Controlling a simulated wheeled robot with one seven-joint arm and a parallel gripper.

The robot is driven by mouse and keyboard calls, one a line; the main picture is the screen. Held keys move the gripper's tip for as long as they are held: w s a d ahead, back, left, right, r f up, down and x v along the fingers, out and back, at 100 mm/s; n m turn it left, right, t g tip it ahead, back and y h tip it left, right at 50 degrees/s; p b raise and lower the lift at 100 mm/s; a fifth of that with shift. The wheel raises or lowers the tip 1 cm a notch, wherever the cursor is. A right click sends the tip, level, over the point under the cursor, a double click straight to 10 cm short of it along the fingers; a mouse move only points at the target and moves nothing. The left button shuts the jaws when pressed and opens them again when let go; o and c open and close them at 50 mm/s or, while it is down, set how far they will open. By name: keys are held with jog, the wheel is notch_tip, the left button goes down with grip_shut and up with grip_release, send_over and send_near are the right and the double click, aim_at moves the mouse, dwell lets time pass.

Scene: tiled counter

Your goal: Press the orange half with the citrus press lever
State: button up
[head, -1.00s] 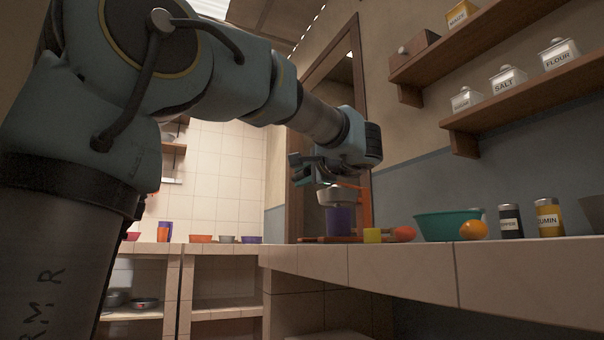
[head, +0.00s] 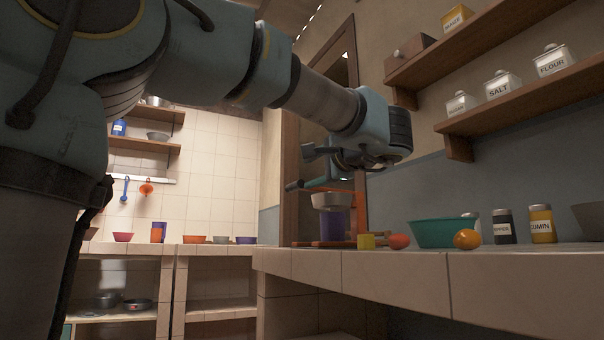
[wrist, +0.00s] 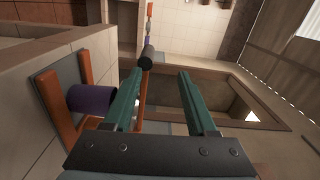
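The citrus press stands on the counter with an orange frame (head: 361,212), a pale strainer bowl (head: 332,201) and a purple cup (head: 334,223) below it. Its lever (head: 318,184) lies roughly level above the bowl, with a dark grip at its left end. The wrist view also shows the purple cup (wrist: 92,98) and the dark lever grip (wrist: 147,57). My gripper (wrist: 161,73) is open, its teal fingers apart, with the grip close to the left fingertip. In the head view my gripper (head: 312,152) is above the lever. I cannot see the orange half; the bowl's inside is hidden.
A yellow block (head: 366,242), a red-orange item (head: 400,241), a teal bowl (head: 438,233), an orange fruit (head: 466,239) and spice jars (head: 541,224) stand right of the press. Shelves (head: 510,105) hang above. The space left of the counter edge is open.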

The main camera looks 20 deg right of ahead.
jog(key=shift+s+d, duration=0.15)
jog(key=shift+s, duration=0.65)
jog(key=shift+s+d, duration=0.15)
jog(key=shift+s, duration=0.65)
